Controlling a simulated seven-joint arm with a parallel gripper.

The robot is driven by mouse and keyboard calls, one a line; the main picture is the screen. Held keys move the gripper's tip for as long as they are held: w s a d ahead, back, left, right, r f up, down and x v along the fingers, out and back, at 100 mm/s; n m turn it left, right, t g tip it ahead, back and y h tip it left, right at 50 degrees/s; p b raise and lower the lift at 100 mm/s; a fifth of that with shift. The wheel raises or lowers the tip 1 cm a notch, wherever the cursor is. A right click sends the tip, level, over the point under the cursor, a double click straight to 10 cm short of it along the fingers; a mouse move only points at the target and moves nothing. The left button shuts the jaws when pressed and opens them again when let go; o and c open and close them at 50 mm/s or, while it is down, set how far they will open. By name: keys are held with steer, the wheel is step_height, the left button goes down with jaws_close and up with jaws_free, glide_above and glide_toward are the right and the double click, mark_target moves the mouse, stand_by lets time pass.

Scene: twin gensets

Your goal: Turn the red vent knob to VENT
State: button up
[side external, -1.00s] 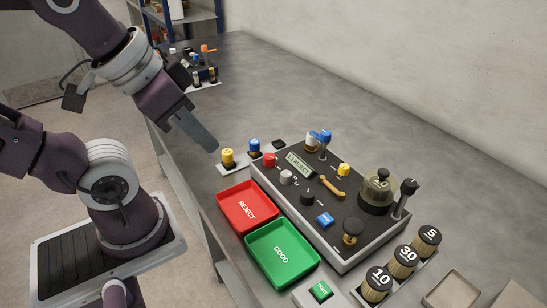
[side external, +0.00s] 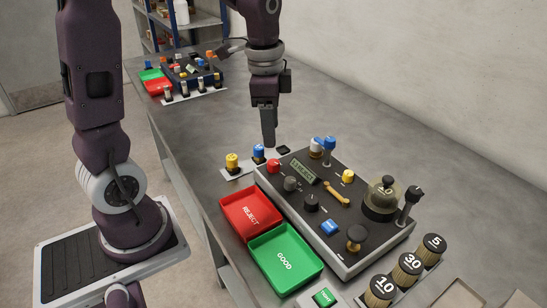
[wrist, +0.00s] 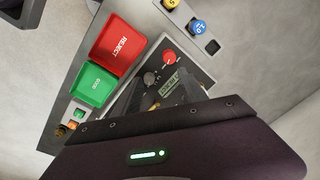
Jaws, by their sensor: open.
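The red vent knob (side external: 274,166) sits at the far left corner of the dark control panel (side external: 325,238). In the wrist view the red knob (wrist: 169,57) shows from above with a pale pointer line; I cannot read its position label. My gripper (side external: 269,143) points down above the table just behind the knob in the side view, apart from it. In the wrist view my gripper (wrist: 172,82) has its fingers spread, with nothing between them but the panel and its display below. The jaws are open and empty.
Yellow (side external: 232,161) and blue (side external: 258,152) pieces stand left of the panel. Red (side external: 231,198) and green (side external: 262,243) trays lie in front.

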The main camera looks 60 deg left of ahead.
mark_target(273, 162)
steer(key=shift+m+g, duration=0.5)
steer(key=shift+m, duration=0.2)
steer(key=f, duration=0.1)
steer(key=w+a+f, duration=0.2)
steer(key=shift+w+a+f, duration=0.1)
steer(key=shift+a+f, duration=0.05)
steer(key=shift+f, duration=0.25)
step_height(273, 162, down, 7)
steer(key=shift+f, duration=0.15)
jaws_close()
